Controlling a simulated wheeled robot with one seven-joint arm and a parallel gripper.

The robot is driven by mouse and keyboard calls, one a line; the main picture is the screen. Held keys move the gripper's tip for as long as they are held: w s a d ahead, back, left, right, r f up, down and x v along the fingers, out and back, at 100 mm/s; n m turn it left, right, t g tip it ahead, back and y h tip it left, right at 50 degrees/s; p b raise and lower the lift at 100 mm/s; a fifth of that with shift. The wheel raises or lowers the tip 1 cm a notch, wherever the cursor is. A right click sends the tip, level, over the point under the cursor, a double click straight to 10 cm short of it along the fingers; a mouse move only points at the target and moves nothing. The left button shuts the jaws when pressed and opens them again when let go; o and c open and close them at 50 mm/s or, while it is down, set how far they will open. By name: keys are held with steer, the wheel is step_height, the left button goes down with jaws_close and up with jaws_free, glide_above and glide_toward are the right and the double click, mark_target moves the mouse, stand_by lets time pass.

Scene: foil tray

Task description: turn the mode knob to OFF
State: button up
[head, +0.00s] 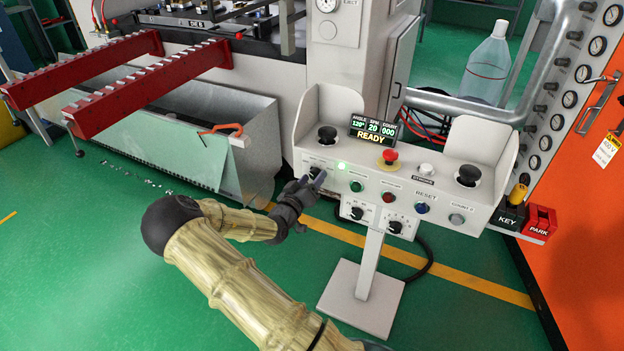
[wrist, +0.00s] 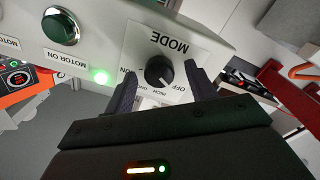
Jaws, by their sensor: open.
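The mode knob (wrist: 158,71) is a black round knob on a white plate printed MODE, upside down in the wrist view. OFF is printed on the right side of its scale, with INCH and other marks further left. A short pale pointer line shows on the knob's lower right edge; I cannot tell for sure which mark it meets. My gripper (wrist: 161,76) is open, with one finger on each side of the knob; contact cannot be made out. In the head view the knob (head: 316,173) is at the control panel's left end, with my gripper (head: 309,182) at it.
The white control panel (head: 405,168) stands on a pedestal. A green lamp (head: 343,166) glows beside the knob, and the display (head: 375,131) reads READY. A red mushroom button (head: 389,157) and several other buttons are further right. A cable (head: 430,262) runs behind the pedestal.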

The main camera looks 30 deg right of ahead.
steer(key=v, duration=1.6)
steer(key=shift+s+a+p, duration=0.2)
steer(key=shift+a+p, duration=0.1)
steer(key=shift+a, duration=0.05)
